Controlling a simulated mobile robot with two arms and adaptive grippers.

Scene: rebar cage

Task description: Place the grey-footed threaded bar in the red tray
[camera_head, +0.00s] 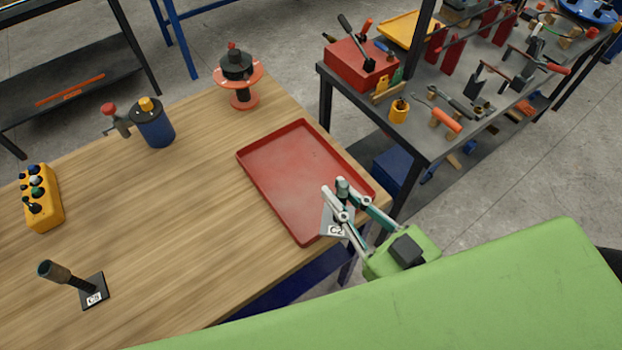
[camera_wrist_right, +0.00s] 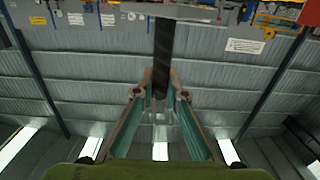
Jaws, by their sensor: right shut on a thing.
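The grey-footed threaded bar (camera_head: 342,187) is held in my right gripper (camera_head: 343,202); its dark top sticks up between the fingers. Its grey foot (camera_head: 327,222), with a white label, shows below the fingers. In the right wrist view the dark bar (camera_wrist_right: 163,45) stands between the shut fingers (camera_wrist_right: 160,92). The red tray (camera_head: 270,133) lies on the wooden table. The foot overlaps the tray's near right part in the head view; I cannot tell whether it touches the tray. My left gripper is not in view.
A second bar (camera_head: 68,274) with a black labelled foot stands at the table's near left. A yellow button box (camera_head: 41,198), a blue canister (camera_head: 155,127) and an orange-and-black stand (camera_head: 238,75) are on the table (camera_head: 190,210). A cluttered grey bench (camera_head: 425,135) stands beyond.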

